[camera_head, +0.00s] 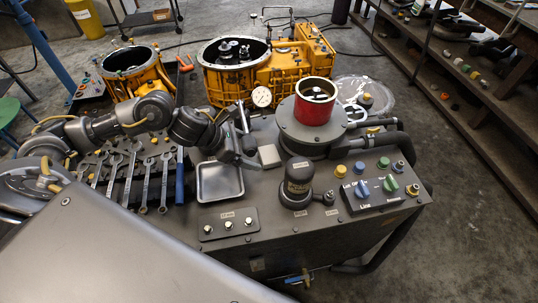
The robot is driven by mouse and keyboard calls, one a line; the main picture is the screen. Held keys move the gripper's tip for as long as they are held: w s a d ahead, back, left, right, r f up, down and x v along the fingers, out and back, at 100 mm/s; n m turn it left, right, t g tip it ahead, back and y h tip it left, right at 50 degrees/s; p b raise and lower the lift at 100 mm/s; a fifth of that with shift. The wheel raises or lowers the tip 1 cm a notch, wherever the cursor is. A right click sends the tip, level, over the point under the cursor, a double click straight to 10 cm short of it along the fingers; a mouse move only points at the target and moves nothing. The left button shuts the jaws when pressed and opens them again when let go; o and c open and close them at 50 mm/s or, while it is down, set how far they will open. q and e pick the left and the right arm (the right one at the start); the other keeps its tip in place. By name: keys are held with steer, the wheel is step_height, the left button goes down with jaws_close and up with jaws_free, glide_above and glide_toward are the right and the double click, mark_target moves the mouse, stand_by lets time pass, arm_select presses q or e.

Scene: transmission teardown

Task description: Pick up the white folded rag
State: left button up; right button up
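A small pale grey-white square (269,156) lies flat on the grey bench top, right of the metal tray; it may be the folded rag, but it is too small to see any folds. My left gripper (243,148) reaches in from the left, just left of this square and above the back of the tray. It appears apart from the square and I see nothing held in it. Its finger gap is not clear at this angle. My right gripper is not in view.
An empty metal tray (219,182) sits below my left gripper. Several wrenches (146,184) lie to the left. A red cylinder (314,101) on a round grey base stands right of the square. A dial gauge (262,97) and yellow housing (232,82) are behind.

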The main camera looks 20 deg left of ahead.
mark_target(263, 155)
arm_select(q)
steer(key=p+x, duration=0.1)
steer(key=x, duration=0.2)
steer(key=shift+w+d+f+p, duration=0.1)
steer(key=shift+w+d+p, duration=0.2)
steer(key=shift+w+d, duration=0.05)
steer(key=shift+w+d+f, duration=0.2)
steer(key=shift+d+f, duration=0.05)
steer(key=shift+f, duration=0.2)
steer(key=c, duration=1.1)
steer(key=shift+o, duration=0.2)
steer(key=shift+a, duration=0.1)
steer(key=shift+s+a+r, duration=0.2)
steer(key=shift+a+r, duration=0.1)
steer(key=shift+r, duration=0.05)
steer(key=s+a+r+b, duration=0.1)
steer(key=s+a+r, duration=0.1)
steer(key=a, duration=0.1)
steer(key=s+a+r+b, duration=0.2)
steer(key=s, duration=0.1)
steer(key=s+a+r+b, duration=0.2)
steer(key=a, duration=0.1)
steer(key=shift+s+a, duration=0.3)
steer(key=shift+a, duration=0.05)
steer(key=shift+b+v, duration=0.3)
steer(key=shift+v, duration=0.8)
